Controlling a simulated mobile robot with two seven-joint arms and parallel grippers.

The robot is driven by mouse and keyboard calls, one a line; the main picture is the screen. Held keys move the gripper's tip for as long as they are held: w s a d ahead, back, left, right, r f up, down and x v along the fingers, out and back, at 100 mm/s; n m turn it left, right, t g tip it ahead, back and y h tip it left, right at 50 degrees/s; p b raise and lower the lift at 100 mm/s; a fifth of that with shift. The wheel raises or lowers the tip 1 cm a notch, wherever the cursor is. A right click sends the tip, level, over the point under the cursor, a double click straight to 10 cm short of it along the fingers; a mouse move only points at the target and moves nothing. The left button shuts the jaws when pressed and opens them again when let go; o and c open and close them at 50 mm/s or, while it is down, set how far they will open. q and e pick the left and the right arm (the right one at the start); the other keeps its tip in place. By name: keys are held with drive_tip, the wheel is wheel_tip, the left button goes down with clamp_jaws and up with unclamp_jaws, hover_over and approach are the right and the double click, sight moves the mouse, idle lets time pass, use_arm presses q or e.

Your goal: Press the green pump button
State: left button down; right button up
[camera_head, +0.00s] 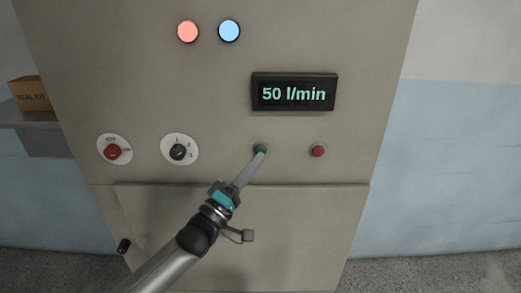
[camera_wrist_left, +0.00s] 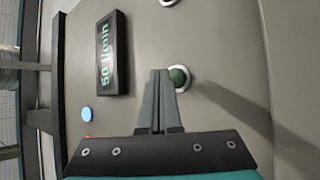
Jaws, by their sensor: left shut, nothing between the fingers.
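The green pump button (camera_head: 261,148) sits on the front of a beige panel, below the display. In the head view, the tip of my left gripper (camera_head: 262,153) overlaps its lower part. In the left wrist view, the green button (camera_wrist_left: 179,77) shows just to the right of the tip of my left gripper (camera_wrist_left: 160,74), partly covered by it. The left fingers are together with nothing between them. I cannot tell whether the tip touches the button. My right gripper is in neither view.
A red button (camera_head: 318,150) is right of the green one. A black display (camera_head: 294,92) reads 50 l/min. Two rotary knobs, one red (camera_head: 112,151) and one black (camera_head: 178,152), are to the left. An orange lamp (camera_head: 188,31) and a blue lamp (camera_head: 229,30) are above. A cardboard box (camera_head: 30,94) stands far left.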

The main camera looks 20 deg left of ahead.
use_arm(q)
drive_tip(key=s+p, duration=0.1)
drive_tip(key=s, duration=0.1)
drive_tip(key=s+d+p, duration=0.1)
drive_tip(key=s+p, duration=0.1)
drive_tip(key=shift+s+d, duration=0.2)
drive_tip(key=shift+s, duration=0.2)
idle(0.6)
